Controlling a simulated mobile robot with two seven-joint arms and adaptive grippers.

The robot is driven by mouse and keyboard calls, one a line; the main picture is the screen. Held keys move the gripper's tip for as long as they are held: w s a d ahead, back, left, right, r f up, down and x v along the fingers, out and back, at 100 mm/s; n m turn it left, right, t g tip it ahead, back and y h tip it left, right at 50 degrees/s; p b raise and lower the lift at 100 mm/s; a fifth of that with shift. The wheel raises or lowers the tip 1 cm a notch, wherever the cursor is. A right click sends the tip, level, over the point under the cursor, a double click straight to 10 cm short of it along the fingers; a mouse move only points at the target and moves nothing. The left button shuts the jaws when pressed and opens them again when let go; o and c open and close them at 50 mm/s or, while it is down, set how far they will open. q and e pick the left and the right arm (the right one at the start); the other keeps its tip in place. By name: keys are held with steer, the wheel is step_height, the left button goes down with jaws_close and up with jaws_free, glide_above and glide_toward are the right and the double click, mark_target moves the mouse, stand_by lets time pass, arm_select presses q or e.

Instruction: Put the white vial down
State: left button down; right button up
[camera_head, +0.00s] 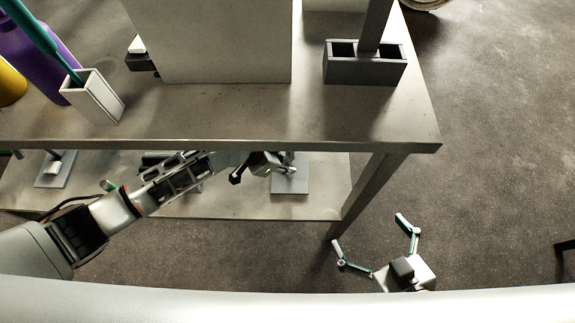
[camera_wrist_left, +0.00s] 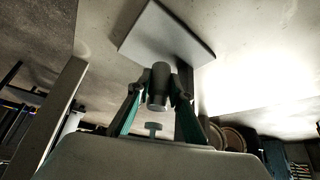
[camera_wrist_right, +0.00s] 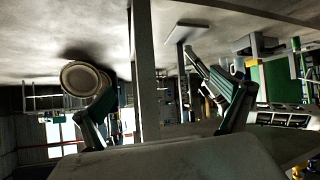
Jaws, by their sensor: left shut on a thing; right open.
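My left gripper (camera_head: 264,171) reaches under the tabletop, above the lower shelf. In the left wrist view its two fingers are shut on the vial (camera_wrist_left: 158,88), a short cylinder that looks grey in shadow there. A pale square plate (camera_wrist_left: 165,38) shows just beyond it. The same kind of plate (camera_head: 290,182) lies on the lower shelf beside the gripper in the head view. I cannot tell whether the vial touches the plate. My right gripper (camera_head: 370,232) is open and empty, its fingers spread, over the floor right of the table.
The tabletop (camera_head: 230,122) overhangs the lower shelf (camera_head: 225,207), and a table leg (camera_head: 365,188) stands right of my left gripper.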

arm_select(q)
steer(key=shift+w+d, duration=0.2)
steer(key=shift+d, duration=0.1)
steer(key=f, duration=0.1)
steer(key=f+b, duration=0.1)
steer(key=f, duration=0.1)
steer(key=shift+s, duration=0.25)
steer(key=shift+w+f+b, duration=0.2)
steer(key=shift+w+b, duration=0.05)
steer(key=shift+b, duration=0.15)
steer(key=shift+f, duration=0.25)
steer(key=c, duration=1.8)
jaws_free()
arm_select(e)
steer(key=shift+w+a+r+m+y, duration=0.1)
steer(key=shift+a+r+m+y, duration=0.05)
steer(key=shift+a, duration=0.3)
steer(key=shift+w+a+r+m+y, duration=0.1)
steer(key=shift+a+r+m+y, duration=0.05)
steer(key=shift+a, duration=0.3)
arm_select(q)
steer(key=shift+r, duration=0.1)
